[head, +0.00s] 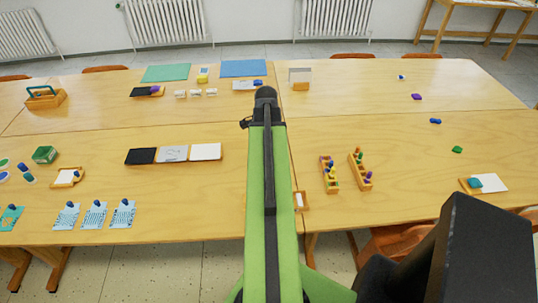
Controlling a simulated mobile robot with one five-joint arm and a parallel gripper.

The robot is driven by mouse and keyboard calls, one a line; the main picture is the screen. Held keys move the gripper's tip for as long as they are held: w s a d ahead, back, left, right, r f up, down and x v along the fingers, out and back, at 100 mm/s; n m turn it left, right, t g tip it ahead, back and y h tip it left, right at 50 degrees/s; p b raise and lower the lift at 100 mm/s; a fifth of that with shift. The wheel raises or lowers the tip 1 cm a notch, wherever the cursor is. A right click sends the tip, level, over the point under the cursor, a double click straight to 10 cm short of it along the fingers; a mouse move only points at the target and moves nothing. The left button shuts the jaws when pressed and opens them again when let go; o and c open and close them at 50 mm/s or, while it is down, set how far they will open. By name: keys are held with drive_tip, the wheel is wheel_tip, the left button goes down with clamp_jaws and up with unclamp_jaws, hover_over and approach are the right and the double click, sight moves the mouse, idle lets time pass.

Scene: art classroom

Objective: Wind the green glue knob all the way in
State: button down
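My green arm reaches forward over the middle of the joined wooden tables. Its dark end with my gripper (265,95) is above the far half; the fingers are hidden or too small to tell open from shut. I cannot pick out a green glue knob for sure. Small green things in view are a flat piece (457,149) on the right table, a disc (3,162) at the left edge, and colored pegs in two wooden blocks (331,184) (361,182) right of my arm. Small blue upright pieces (27,178) stand at the left. Nothing is visibly held.
A green box (45,154), patterned cards (94,215) and black, grey and white panels (173,154) lie on the left. A small wooden tray (301,200) is partly hidden by my arm. A white card with a teal piece (475,183) lies at right. The right table's middle is mostly clear.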

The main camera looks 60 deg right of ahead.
drive_tip(key=shift+r, duration=0.15)
drive_tip(key=shift+r+p, duration=0.3)
drive_tip(key=shift+p, duration=0.2)
drive_tip(key=shift+c, duration=2)
unclamp_jaws()
